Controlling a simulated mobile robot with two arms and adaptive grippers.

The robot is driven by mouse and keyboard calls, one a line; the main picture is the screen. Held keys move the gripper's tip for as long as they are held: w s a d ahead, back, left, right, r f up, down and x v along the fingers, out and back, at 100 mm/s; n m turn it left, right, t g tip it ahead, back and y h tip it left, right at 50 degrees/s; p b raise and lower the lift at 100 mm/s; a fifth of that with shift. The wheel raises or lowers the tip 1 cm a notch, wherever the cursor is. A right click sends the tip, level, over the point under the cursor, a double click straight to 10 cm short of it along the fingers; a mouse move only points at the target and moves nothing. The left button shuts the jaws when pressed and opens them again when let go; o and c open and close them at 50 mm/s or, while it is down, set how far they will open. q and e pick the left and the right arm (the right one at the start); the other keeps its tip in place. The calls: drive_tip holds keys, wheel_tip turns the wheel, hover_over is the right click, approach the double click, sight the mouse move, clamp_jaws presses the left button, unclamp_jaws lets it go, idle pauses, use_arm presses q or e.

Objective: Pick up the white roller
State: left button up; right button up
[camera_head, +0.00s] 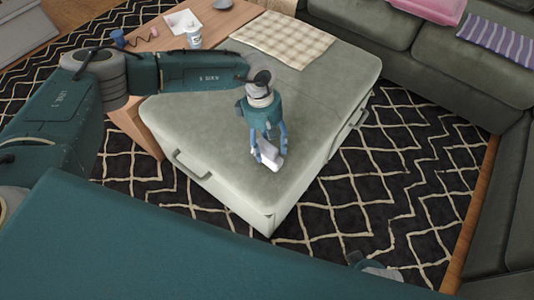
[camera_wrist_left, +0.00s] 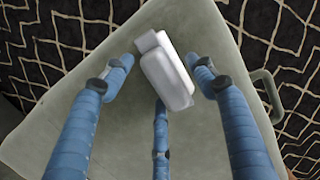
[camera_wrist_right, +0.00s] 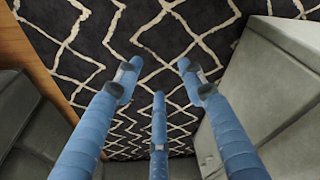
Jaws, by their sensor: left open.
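The white roller (camera_head: 269,155) lies on the green ottoman (camera_head: 317,95), near its front corner. In the left wrist view the roller (camera_wrist_left: 167,75) is a pale rounded block with a smaller end piece, lying slanted between my open fingers. My left gripper (camera_head: 268,157) points down at it. Its fingers (camera_wrist_left: 159,72) stand on both sides of the roller, with gaps showing, and the third finger's tip is close to its lower edge. My right gripper (camera_wrist_right: 155,80) is open and empty above the patterned rug.
A wooden table (camera_head: 226,22) at the back holds a white cup (camera_head: 193,37), a white tray (camera_head: 181,22) and small items. A checked cloth (camera_head: 284,38) lies on the ottoman's far end. A green sofa (camera_head: 430,55) with cushions stands right.

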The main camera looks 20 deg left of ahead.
use_arm(q)
drive_tip(key=c, duration=1.1)
drive_tip(key=shift+c, duration=1.2)
use_arm(e)
drive_tip(key=shift+s+d+f, duration=0.1)
drive_tip(key=shift+s+f, duration=0.05)
drive_tip(key=shift+s, duration=0.15)
use_arm(q)
drive_tip(key=shift+r, duration=0.15)
drive_tip(key=shift+r, duration=0.4)
wheel_tip(320, 180, up, 19)
drive_tip(key=p, duration=0.1)
drive_tip(key=shift+p, duration=0.35)
use_arm(e)
drive_tip(key=s+f, duration=0.1)
drive_tip(key=f, duration=0.2)
drive_tip(key=s+f, duration=0.1)
drive_tip(key=f, duration=0.1)
drive_tip(key=shift+s+d, duration=0.2)
drive_tip(key=shift+s, duration=0.1)
